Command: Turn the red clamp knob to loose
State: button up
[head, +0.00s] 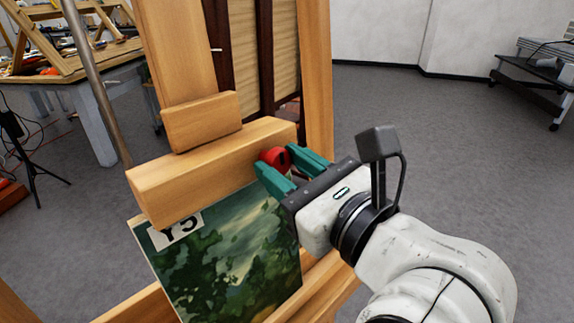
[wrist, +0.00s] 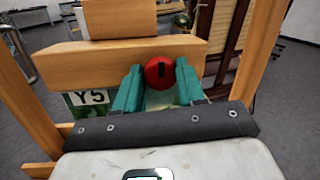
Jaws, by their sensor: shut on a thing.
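The red clamp knob (head: 276,158) sits at the right part of the easel's wooden clamp bar (head: 200,176). It is round with a dark slot mark, which stands nearly upright in the wrist view (wrist: 159,72). My gripper (head: 284,170) has teal fingers, one on each side of the knob, and is shut on it. In the wrist view the fingers (wrist: 158,85) flank the knob left and right. Below the bar is a green landscape painting (head: 235,255) with a white "Y5" label (head: 176,231).
A worktable (head: 95,95) with tools is at the back left, beside a metal pole (head: 95,75). A dark stepped cart (head: 533,85) is at the far right. Grey floor (head: 430,130) is clear between.

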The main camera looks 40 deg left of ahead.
jog(key=c, duration=0.4)
